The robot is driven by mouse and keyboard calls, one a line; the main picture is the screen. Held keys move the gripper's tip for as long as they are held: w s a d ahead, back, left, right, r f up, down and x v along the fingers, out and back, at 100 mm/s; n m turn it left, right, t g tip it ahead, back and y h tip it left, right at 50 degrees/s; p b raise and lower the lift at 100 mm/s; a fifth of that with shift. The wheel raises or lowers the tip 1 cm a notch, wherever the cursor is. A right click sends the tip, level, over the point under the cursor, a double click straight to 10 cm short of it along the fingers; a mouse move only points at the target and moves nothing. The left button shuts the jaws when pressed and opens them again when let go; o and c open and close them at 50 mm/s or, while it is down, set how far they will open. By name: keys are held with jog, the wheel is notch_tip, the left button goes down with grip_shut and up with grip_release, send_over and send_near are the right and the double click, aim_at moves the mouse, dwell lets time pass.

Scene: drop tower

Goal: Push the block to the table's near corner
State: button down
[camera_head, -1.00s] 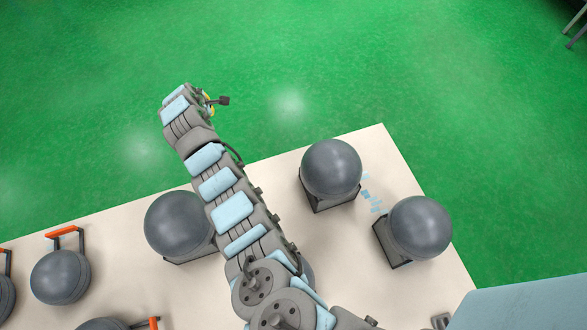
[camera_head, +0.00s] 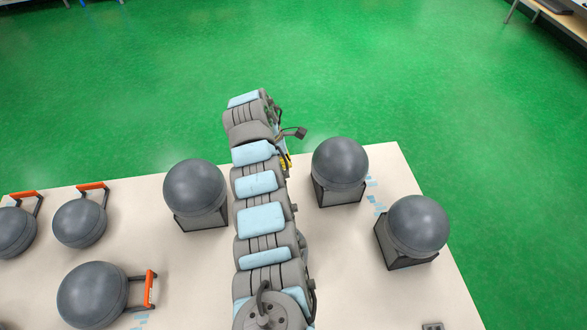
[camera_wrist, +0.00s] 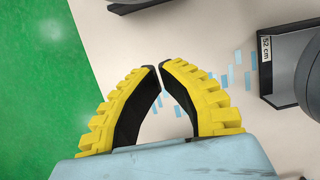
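I cannot make out a separate loose block. Dark square stands bear grey balls: one stand (camera_head: 338,196) near the table's far right corner, one (camera_head: 408,258) by its right edge, one (camera_head: 202,221) left of my arm. The pale table (camera_head: 340,265) has a corner at the upper right. My gripper (camera_wrist: 160,66) has yellow ridged fingers, tips nearly together, with nothing seen between them. It is over the table near its edge in the wrist view; a stand labelled "52 cm" (camera_wrist: 270,60) is to its right, apart. In the head view my arm hides most of the gripper.
Grey balls with orange handles (camera_head: 80,222) lie on the left of the table. Light blue marks (camera_head: 377,200) lie between the two right stands. Green floor (camera_head: 400,70) surrounds the table. A small grey plate (camera_head: 432,326) is at the bottom edge.

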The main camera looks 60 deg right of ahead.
jog(key=s+d+f, duration=0.4)
jog(key=s+f, duration=0.1)
jog(key=f, duration=0.3)
jog(key=shift+b, duration=0.3)
